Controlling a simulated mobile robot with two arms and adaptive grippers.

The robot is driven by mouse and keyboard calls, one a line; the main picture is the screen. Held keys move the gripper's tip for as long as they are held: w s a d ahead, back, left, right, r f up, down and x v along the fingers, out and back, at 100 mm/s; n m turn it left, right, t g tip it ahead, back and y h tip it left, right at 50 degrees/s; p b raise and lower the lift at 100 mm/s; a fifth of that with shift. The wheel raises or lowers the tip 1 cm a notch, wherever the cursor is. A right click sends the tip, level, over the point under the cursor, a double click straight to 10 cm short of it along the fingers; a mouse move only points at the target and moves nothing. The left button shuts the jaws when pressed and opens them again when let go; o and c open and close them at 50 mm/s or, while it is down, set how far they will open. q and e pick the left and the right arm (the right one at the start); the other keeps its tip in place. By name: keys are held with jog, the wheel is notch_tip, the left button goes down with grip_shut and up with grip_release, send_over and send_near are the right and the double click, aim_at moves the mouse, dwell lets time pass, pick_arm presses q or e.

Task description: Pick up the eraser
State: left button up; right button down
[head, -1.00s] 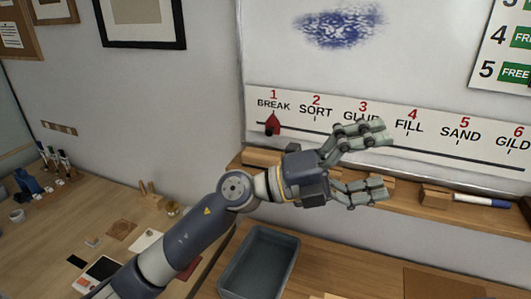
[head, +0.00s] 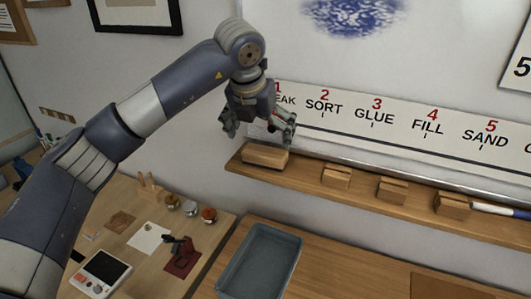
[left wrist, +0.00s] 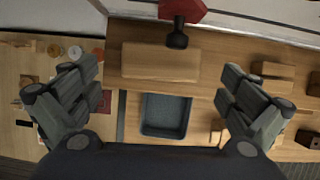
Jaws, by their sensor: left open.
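The eraser (head: 265,156) looks like a long pale wooden block. It lies at the left end of the wooden ledge under the whiteboard. It also shows in the left wrist view (left wrist: 160,63), crosswise between the fingers. My left gripper (head: 258,132) points down above the eraser, with a finger to each side of it in the picture. In the left wrist view the gripper (left wrist: 160,80) is open and empty, with wide gaps to both ends of the block. The fingers do not appear to touch it. My right gripper is not in view.
A red pointer with a black knob (left wrist: 177,38) sits on the numbered strip just behind the eraser. A grey tray (head: 290,262) sits below.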

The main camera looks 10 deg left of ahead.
aim_at(265, 150)
pick_arm(q)
jog(key=shift+x, duration=0.9)
jog(key=p+x, duration=0.3)
jog(key=x, duration=0.1)
jog(key=shift+w+d+f+p, duration=0.1)
jog(key=shift+w+d+p, duration=0.05)
jog(key=shift+p, duration=0.2)
jog(key=shift+w+f, duration=0.2)
jog(key=shift+f, duration=0.3)
jog(key=c, duration=0.8)
